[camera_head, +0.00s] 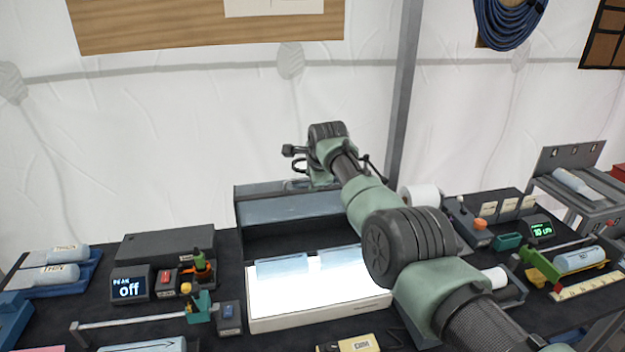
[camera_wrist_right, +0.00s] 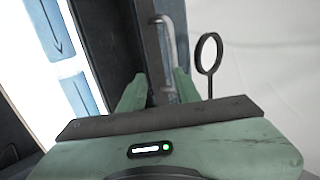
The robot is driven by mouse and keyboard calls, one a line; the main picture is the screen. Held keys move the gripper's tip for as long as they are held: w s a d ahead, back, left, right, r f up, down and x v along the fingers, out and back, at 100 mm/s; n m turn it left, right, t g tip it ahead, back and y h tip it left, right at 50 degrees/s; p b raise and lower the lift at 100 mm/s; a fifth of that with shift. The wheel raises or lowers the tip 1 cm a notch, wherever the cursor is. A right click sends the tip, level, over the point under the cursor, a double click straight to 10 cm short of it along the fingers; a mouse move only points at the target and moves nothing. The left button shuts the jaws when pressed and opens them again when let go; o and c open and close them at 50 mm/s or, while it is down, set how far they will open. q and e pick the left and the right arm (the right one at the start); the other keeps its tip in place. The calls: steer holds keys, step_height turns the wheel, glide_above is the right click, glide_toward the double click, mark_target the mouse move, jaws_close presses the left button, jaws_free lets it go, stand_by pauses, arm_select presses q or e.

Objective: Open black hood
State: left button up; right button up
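The black hood (camera_head: 262,209) stands behind the bright light box in the head view, with a dark frame and a blue-grey panel. Dark space shows below the panel. A silver bar handle (camera_wrist_right: 168,40) is on the hood's panel in the right wrist view. My right arm reaches over from the lower right, with its gripper at the hood's upper edge. My right gripper (camera_wrist_right: 160,80) is open, its green fingers on either side of the handle's near end. I cannot tell whether they touch it. My left gripper is not in view.
The white light box (camera_head: 315,297) has two bluish sheets on it. A display reading "off" (camera_head: 129,288) and a clamp tool stand left. A white roll (camera_head: 425,197), controls and a green holder with a bottle (camera_head: 577,260) stand right. A tent wall is behind.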

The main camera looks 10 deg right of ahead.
steer(key=b+v, duration=0.2)
steer(key=v, duration=0.5)
steer(key=shift+s+r+b, duration=0.25)
steer(key=shift+r+b, duration=0.1)
